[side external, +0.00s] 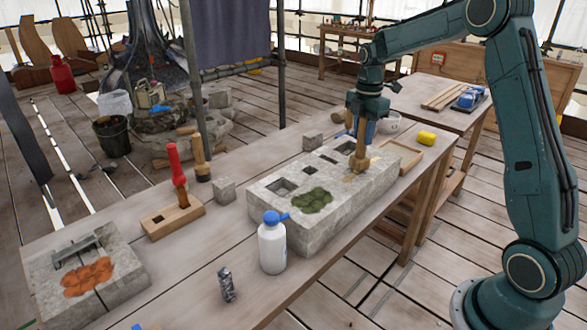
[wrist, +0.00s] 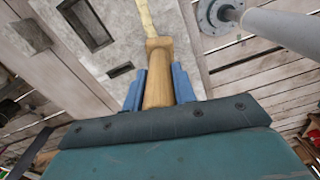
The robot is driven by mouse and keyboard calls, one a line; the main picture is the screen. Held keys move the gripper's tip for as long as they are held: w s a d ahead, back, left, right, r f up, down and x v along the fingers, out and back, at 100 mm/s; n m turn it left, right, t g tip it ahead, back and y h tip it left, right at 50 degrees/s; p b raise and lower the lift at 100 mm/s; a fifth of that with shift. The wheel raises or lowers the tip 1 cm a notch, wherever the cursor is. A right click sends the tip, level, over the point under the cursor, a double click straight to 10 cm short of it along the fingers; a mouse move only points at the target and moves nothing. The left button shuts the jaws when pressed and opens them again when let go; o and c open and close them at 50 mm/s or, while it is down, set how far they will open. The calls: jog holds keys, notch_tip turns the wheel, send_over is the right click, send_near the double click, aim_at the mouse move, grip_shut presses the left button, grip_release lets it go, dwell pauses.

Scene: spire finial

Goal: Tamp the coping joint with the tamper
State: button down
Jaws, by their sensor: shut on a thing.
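The wooden tamper (side external: 359,160) stands upright over the far right part of the grey coping stone (side external: 278,215). My gripper (side external: 364,129) is shut on its handle from above. In the wrist view the handle (wrist: 158,92) sits between my gripper's blue fingers (wrist: 159,88). The tamper's wider head points down at the stone; I cannot tell whether it presses on it. A pale tan strip, seemingly the joint (wrist: 147,18), runs across the stone from beside the head. The head hides part of it.
The stone has square recesses and a green moss patch (side external: 312,201). A white bottle (side external: 272,247) stands before it. A wooden block with a red-handled tool (side external: 176,172), a small stone cube (side external: 224,189) and a slab with orange patch (side external: 88,276) lie left. A yellow sponge (side external: 426,138) lies right.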

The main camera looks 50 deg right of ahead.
jog(key=shift+f, duration=0.65)
dwell(0.7)
jog(key=shift+d+r, duration=0.1)
jog(key=shift+d, duration=1.65)
jog(key=shift+s+d+f, duration=0.1)
jog(key=shift+d+f, duration=0.05)
jog(key=shift+d, duration=0.55)
jog(key=shift+d+f, duration=0.15)
jog(key=shift+d, duration=0.55)
dwell(0.5)
jog(key=shift+d+r, duration=0.15)
jog(key=shift+d, duration=1.25)
jog(key=shift+r, duration=0.1)
dwell(0.5)
notch_tip(320, 180, up, 7)
dwell(0.8)
